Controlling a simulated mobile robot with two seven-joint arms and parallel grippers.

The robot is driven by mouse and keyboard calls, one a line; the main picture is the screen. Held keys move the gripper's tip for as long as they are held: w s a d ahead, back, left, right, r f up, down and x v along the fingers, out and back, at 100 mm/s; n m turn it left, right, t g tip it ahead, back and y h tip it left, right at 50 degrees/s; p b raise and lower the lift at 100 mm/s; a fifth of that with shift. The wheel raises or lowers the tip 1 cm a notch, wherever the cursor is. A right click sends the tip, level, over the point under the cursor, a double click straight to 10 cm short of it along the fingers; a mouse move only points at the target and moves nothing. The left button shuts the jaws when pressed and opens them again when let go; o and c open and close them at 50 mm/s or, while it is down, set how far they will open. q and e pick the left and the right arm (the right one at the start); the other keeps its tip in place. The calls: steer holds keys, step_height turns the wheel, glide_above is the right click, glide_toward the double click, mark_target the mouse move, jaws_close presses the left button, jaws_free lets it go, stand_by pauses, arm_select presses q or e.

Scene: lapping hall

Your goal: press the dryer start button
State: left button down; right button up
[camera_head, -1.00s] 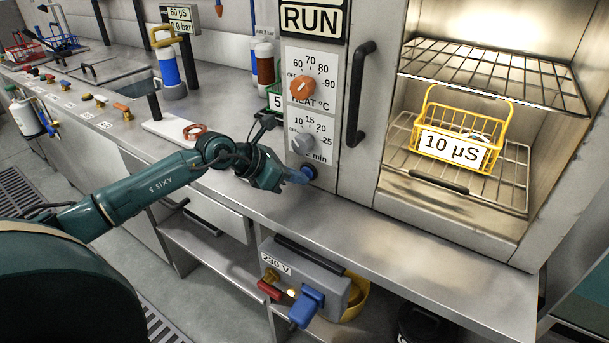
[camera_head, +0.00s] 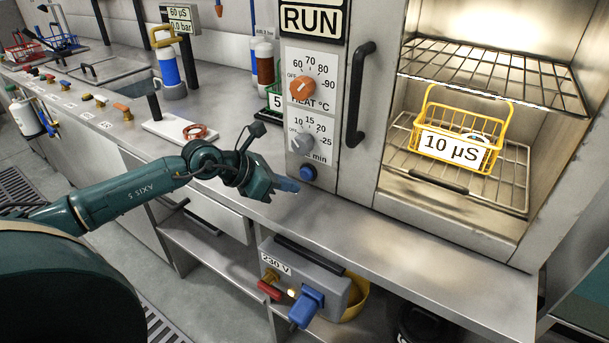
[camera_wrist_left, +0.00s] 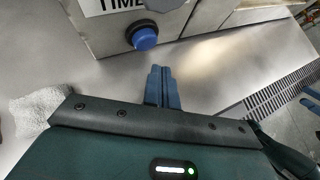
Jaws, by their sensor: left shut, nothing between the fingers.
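The dryer start button is a round blue button (camera_head: 308,173) low on the dryer's control panel, below the grey time knob (camera_head: 303,143). It also shows in the left wrist view (camera_wrist_left: 143,36), beneath the "TIME" label. My left gripper (camera_head: 293,186) is shut and empty, just left of and slightly below the button in the head view. In the left wrist view its blue fingers (camera_wrist_left: 161,72) lie together, with a visible gap between their tips and the button.
The dryer's door stands open beside its black handle (camera_head: 360,94). A yellow basket (camera_head: 456,150) labelled "10 µS" sits on the lower rack inside. A white tray (camera_head: 168,127) lies on the counter to the left. A 230 V socket box (camera_head: 313,275) is below the counter edge.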

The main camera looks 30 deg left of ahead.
arm_select(q)
steer(key=shift+s+a, duration=0.1)
steer(key=shift+s, duration=1.75)
arm_select(e)
steer(key=shift+r, duration=0.2)
